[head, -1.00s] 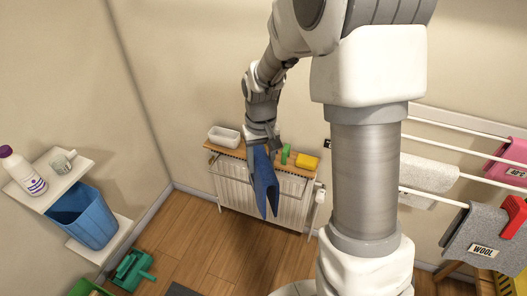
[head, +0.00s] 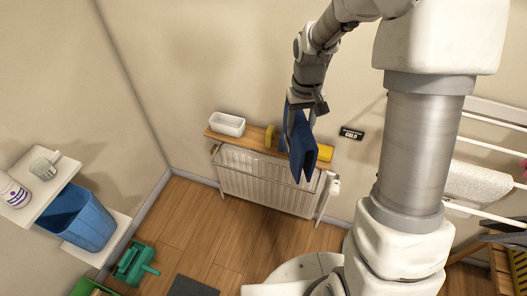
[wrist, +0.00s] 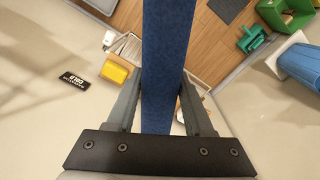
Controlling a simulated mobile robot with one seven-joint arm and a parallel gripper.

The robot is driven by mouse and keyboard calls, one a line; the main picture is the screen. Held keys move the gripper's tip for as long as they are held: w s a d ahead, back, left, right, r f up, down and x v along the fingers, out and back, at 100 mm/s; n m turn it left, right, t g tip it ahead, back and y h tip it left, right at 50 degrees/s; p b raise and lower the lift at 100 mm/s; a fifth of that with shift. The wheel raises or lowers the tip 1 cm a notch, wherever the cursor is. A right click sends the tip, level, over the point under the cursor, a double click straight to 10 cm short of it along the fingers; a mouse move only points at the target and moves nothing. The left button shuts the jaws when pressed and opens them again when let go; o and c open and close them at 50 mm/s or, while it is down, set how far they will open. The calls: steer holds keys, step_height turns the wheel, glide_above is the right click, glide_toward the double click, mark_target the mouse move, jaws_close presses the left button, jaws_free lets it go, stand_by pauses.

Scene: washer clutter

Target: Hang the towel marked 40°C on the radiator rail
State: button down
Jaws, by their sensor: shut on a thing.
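My gripper (head: 305,108) is shut on a folded blue towel (head: 299,148), which hangs down from it. In the wrist view the blue towel (wrist: 165,60) runs between the two fingers; no label shows on it. The white radiator (head: 265,190) stands against the wall, and its rail (head: 250,161) runs along its upper front. The towel overlaps the right part of the radiator in the head view; I cannot tell whether it touches. Only an edge of a pink towel (head: 524,166) shows at far right; its label is out of view now.
A wooden shelf (head: 248,137) above the radiator bears a white tray (head: 227,124) and a yellow sponge (head: 325,152). A black sign (head: 351,132) is on the wall. A blue bin (head: 80,220) and green dustpan (head: 133,263) are at left. Floor before the radiator is clear.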

mark_target(261, 178)
steer(key=w+f+n+b, duration=0.1)
steer(key=f+b, duration=0.1)
steer(key=f, duration=0.1)
steer(key=w+a+f+n+b, duration=0.1)
steer(key=w+f+b, duration=0.1)
steer(key=f, duration=0.1)
steer(key=w+a+f+n+b, duration=0.1)
steer(key=w+f+b, duration=0.1)
steer(key=f, duration=0.1)
steer(key=shift+w+a+n+b, duration=0.1)
steer(key=shift+a+n+b, duration=0.05)
steer(key=shift+n+b, duration=0.25)
steer(key=w+a+f+n+b, duration=0.3)
steer(key=f+n+b, duration=0.1)
steer(key=f+b, duration=0.2)
steer(key=w+a+f+n+b, duration=0.3)
steer(key=f+b, duration=0.3)
steer(key=f, duration=0.3)
steer(key=shift+w+a+f+n+b, duration=0.2)
steer(key=shift+w+a+n+b, duration=0.15)
steer(key=shift+a+n, duration=0.35)
steer(key=shift+f+b, duration=4.95)
steer(key=shift+f, duration=3.85)
steer(key=shift+c, duration=1)
jaws_free()
